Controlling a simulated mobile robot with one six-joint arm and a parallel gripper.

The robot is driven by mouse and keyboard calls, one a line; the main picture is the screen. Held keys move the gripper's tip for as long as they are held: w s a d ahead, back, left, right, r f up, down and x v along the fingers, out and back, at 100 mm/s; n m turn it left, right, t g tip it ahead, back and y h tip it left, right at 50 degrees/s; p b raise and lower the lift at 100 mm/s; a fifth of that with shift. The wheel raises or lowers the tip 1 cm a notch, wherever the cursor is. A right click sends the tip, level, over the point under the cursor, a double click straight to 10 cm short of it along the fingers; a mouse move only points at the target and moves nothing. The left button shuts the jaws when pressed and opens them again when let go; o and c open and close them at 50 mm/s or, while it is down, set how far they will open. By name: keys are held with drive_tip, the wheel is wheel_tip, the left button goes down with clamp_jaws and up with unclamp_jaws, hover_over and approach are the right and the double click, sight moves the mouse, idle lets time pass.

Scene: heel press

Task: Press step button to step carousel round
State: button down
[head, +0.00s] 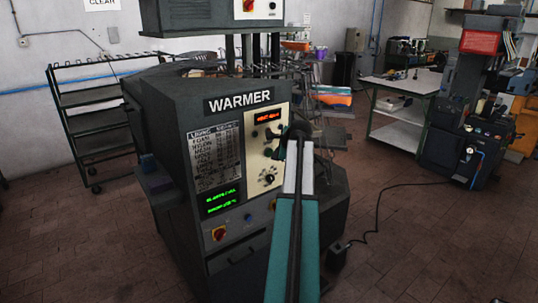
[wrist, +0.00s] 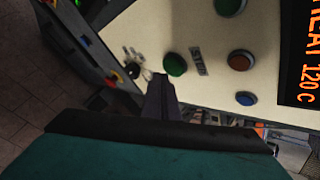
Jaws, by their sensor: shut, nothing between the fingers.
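The cream control panel (head: 256,165) is on the front of the dark WARMER machine (head: 200,100). In the wrist view the panel (wrist: 215,35) appears turned on its side. A green button (wrist: 175,64) sits on it beside a small label (wrist: 198,61) that I cannot read surely.
A black knob (wrist: 132,76) is near the fingertips. An orange display (wrist: 302,50) is at the right of the wrist view. A shelf rack (head: 95,120) stands left of the machine, a table (head: 405,85) at the back right. A black cable (head: 378,205) lies on the floor.

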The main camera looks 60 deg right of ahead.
drive_tip(key=shift+s, duration=0.15)
drive_tip(key=shift+s+a+p, duration=0.15)
drive_tip(key=shift+s+a, duration=0.1)
drive_tip(key=shift+s, duration=0.5)
drive_tip(key=shift+s+a+p, duration=0.15)
drive_tip(key=shift+s+a, duration=0.15)
drive_tip(key=shift+s, duration=0.5)
drive_tip(key=shift+s+a+p, duration=0.15)
drive_tip(key=shift+s+a, duration=0.1)
drive_tip(key=shift+s, duration=0.5)
drive_tip(key=s+a+p, duration=0.1)
drive_tip(key=s+a, duration=0.1)
drive_tip(key=s, duration=0.4)
drive_tip(key=shift+s, duration=0.3)
drive_tip(key=shift+a, duration=0.1)
idle(0.4)
